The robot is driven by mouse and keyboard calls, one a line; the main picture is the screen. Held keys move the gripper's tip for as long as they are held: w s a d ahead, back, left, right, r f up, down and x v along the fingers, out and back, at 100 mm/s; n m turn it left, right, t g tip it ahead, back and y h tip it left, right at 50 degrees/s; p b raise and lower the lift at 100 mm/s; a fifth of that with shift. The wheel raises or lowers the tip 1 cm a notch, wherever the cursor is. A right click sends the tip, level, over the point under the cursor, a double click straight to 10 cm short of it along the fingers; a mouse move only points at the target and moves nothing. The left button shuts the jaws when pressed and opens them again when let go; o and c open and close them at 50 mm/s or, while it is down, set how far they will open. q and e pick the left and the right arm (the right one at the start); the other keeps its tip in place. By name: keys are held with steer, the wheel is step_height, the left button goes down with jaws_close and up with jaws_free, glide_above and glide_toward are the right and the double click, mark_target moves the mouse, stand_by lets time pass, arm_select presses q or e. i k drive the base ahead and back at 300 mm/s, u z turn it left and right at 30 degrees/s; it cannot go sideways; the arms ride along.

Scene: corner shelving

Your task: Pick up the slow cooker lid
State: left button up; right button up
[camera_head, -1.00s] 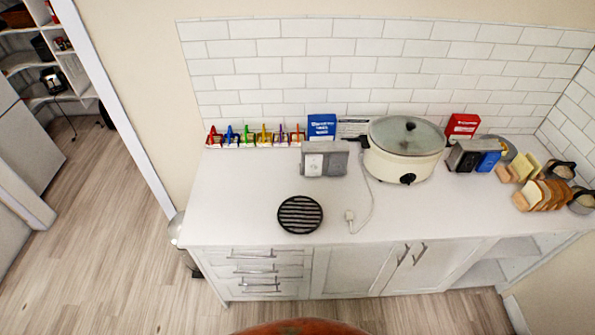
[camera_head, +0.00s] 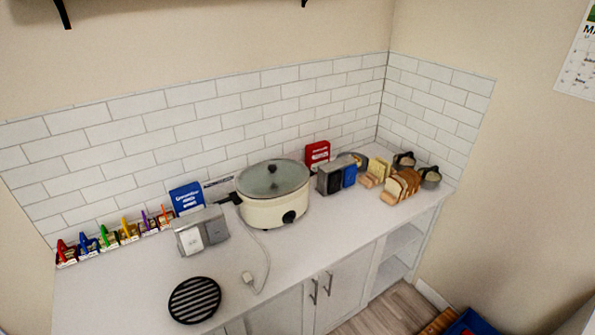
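The slow cooker lid (camera_head: 262,180) is a glass oval with a dark knob (camera_head: 272,168). It sits on the cream slow cooker (camera_head: 275,212), covering its top. The cooker stands on the white counter (camera_head: 130,280) near the tiled back wall, with a dark control knob on its front and dark side handles. Neither of my grippers is in the head view.
A white cord with a plug (camera_head: 248,277) lies on the counter. A toaster (camera_head: 329,177) and sliced bread (camera_head: 401,187) stand to the right.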

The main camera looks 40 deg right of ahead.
mark_target(270, 178)
steer(key=z, duration=2.4)
steer(key=i, duration=2)
steer(key=u, duration=2.85)
